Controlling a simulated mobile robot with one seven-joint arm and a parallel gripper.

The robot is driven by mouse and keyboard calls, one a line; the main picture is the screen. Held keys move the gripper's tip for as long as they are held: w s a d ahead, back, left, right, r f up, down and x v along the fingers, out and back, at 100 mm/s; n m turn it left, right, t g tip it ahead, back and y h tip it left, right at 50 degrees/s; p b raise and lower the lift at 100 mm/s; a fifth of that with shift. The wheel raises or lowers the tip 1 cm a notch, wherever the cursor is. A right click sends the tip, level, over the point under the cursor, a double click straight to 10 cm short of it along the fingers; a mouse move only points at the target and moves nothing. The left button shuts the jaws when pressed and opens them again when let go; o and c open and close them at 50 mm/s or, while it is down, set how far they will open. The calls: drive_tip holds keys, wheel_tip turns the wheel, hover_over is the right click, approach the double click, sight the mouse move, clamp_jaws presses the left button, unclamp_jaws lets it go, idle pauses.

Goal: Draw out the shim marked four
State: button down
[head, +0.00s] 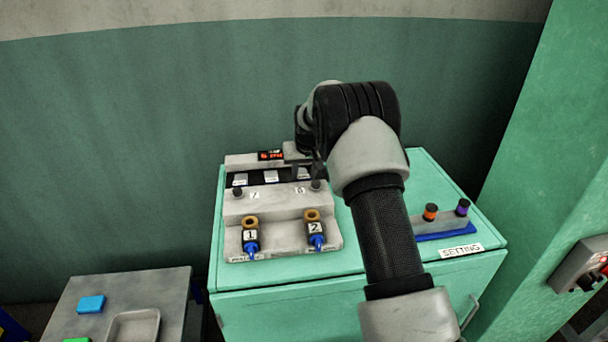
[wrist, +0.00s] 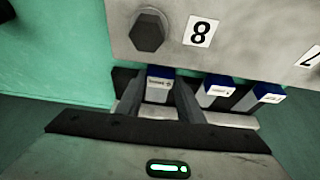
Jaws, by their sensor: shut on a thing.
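Three shims stand side by side in a dark slot at the back of the grey press block (head: 239,208). Each has a blue end with a white label; the marks are too small to read. My gripper (wrist: 158,100) is shut on the shim nearest the 8 label, the held shim (wrist: 160,72), with one finger on each side. In the wrist view the middle shim (wrist: 219,80) and the far shim (wrist: 265,92) stand free to the right. In the head view my gripper (head: 306,168) is at the slot's right end, partly hidden by my arm.
A hex bolt (wrist: 149,32) and the 8 label (wrist: 200,32) are close by the held shim. Fittings marked 1 (head: 250,236) and 2 (head: 316,228) are in front. A blue rack (head: 447,232) with two knobs stands right. A side table (head: 72,299) holds a tray (head: 133,314).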

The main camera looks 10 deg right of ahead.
drive_tip(key=shift+s+f, duration=0.15)
drive_tip(key=shift+s, duration=0.2)
drive_tip(key=c, duration=1.2)
unclamp_jaws()
drive_tip(key=shift+r, duration=0.3)
drive_tip(key=p+v, duration=0.1)
drive_tip(key=v, duration=1.6)
drive_tip(key=shift+r, duration=0.2)
